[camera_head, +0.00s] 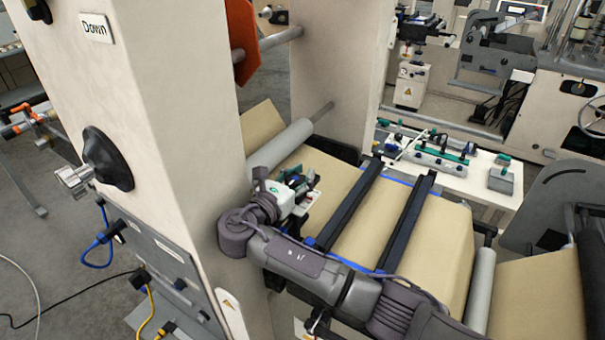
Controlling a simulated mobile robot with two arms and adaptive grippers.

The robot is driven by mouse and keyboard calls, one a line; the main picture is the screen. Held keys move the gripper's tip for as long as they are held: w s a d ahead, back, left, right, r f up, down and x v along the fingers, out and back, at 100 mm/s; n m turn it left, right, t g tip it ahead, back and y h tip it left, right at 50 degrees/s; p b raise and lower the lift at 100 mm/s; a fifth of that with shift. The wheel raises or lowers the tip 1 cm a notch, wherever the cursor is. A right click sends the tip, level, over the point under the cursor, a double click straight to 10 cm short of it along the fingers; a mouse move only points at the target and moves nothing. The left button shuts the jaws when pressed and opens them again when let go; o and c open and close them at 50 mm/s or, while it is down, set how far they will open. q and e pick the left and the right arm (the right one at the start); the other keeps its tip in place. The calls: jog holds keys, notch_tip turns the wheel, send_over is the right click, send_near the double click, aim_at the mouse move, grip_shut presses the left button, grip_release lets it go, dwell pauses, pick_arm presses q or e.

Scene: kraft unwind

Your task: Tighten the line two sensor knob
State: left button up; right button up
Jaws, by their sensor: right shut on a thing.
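My right arm comes in from the bottom right, and my right gripper (303,184) is at the sensor assembly beside the kraft paper web (345,178). It is shut on a small part there, which I take to be the sensor knob. The knob itself is hidden behind the fingers and wrist, so its turn position cannot be seen. My left gripper is not in view.
A cream machine column (170,110) with a large black knob (107,158) stands close on the left. Two dark bars (405,220) cross the paper. A grey roller (280,143) lies behind the gripper. A white table (480,172) with tools stands beyond.

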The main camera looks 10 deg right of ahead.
aim_at(299, 174)
jog(key=shift+a+r, duration=0.1)
jog(key=shift+r, duration=0.3)
jog(key=o, duration=0.8)
jog(key=shift+o, duration=1.4)
jog(key=shift+a, duration=0.1)
jog(key=shift+o, duration=0.3)
jog(key=shift+s+a, duration=0.15)
jog(key=shift+s, duration=0.05)
jog(key=shift+f, duration=0.1)
jog(key=shift+w+d, duration=0.1)
jog(key=shift+d, duration=0.1)
jog(key=shift+r, duration=0.3)
notch_tip(299, 174, up, 9)
jog(key=shift+a+r, duration=0.15)
jog(key=shift+r, duration=0.05)
